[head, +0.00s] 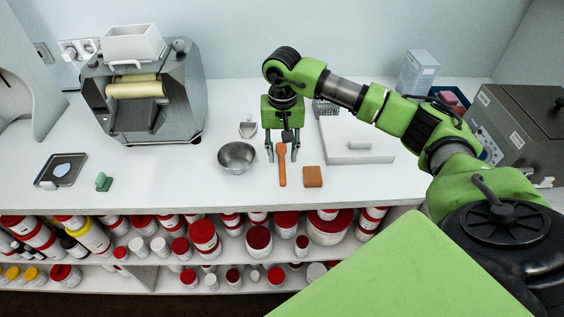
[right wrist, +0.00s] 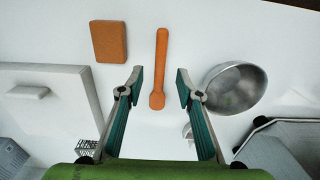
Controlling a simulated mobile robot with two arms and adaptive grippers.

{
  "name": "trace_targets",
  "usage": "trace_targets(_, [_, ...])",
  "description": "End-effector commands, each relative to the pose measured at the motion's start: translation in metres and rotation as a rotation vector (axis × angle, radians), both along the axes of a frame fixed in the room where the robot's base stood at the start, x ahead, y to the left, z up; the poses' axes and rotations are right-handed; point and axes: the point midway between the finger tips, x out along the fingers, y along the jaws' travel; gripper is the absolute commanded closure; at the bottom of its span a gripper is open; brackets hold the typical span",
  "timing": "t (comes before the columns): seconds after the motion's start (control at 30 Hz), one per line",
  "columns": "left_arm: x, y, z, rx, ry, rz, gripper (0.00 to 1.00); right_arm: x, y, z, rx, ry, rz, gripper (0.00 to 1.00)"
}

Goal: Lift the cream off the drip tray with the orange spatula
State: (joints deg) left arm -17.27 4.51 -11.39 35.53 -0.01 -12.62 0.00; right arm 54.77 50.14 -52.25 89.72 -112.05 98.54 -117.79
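The orange spatula (head: 282,166) lies on the white counter, its long axis pointing toward the front edge. My right gripper (head: 282,154) is over it, open, with one finger on each side. In the right wrist view the spatula (right wrist: 161,60) shows between the two spread fingertips (right wrist: 160,78); I see no contact. The dark drip tray (head: 76,161) lies at the left of the counter with a pale round patch of cream (head: 62,170) on it. My left gripper is not in view.
A steel bowl (head: 237,158) stands left of the spatula and a brown block (head: 313,177) right of it. A roller mill (head: 150,100) stands behind the tray. A green scraper-like piece (head: 103,182) and a white slab (head: 350,155) lie on the counter. Jars fill the shelves below.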

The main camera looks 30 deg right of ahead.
Motion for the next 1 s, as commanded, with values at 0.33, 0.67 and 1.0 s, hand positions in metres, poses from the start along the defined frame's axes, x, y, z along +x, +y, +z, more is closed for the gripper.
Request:
trace_targets(0.33, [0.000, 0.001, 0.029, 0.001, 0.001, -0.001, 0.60, -0.004, 0.003, -0.041, 0.002, 0.005, -0.001, 0.67])
trace_targets(0.67, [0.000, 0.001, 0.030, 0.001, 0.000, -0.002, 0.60, -0.003, 0.002, -0.054, 0.001, -0.001, 0.000, 0.67])
trace_targets(1.0, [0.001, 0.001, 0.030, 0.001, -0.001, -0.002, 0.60, -0.003, 0.002, -0.053, 0.001, -0.001, 0.000, 1.00])
